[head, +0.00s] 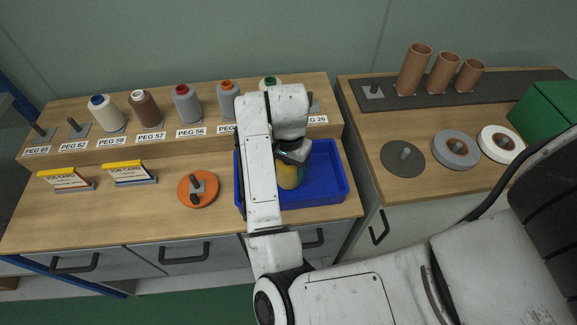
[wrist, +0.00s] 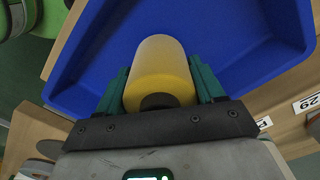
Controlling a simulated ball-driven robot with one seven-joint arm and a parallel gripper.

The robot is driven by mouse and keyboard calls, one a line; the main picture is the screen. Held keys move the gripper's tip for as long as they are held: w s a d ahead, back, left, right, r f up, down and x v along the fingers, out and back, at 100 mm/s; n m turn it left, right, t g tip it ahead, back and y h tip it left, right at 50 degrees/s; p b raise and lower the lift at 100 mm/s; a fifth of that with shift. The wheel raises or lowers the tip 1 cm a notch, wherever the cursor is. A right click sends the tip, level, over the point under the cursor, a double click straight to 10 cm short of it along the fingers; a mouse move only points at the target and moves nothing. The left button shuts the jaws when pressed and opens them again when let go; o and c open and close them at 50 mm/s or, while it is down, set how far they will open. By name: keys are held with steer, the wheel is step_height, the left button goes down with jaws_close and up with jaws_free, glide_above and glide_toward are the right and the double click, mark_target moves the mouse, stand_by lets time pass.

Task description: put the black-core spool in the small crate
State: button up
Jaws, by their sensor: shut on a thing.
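A yellow spool (wrist: 160,75) with a dark core end (wrist: 159,101) is between the green fingers of my gripper (wrist: 160,88) in the wrist view. The fingers are shut on its sides. In the head view the yellow spool (head: 288,177) shows below my gripper (head: 292,163), partly hidden by it. The small blue crate (head: 328,170) is under and around the spool, its left part hidden by my arm. The crate also fills much of the wrist view (wrist: 235,38). I cannot tell whether the spool touches the crate's floor.
Several spools, such as a red-core grey one (head: 187,104), stand on the labelled peg shelf (head: 80,146) behind. An orange disc with a post (head: 198,189) and two yellow-topped signs (head: 129,173) stand left of the crate. Cardboard tubes (head: 413,70) and rolls (head: 456,149) are on the right bench.

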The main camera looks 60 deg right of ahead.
steer(key=shift+f, duration=0.15)
steer(key=o, duration=1.3)
steer(key=shift+c, duration=0.2)
step_height(320, 180, up, 12)
steer(key=p, duration=0.3)
steer(key=shift+r, duration=0.2)
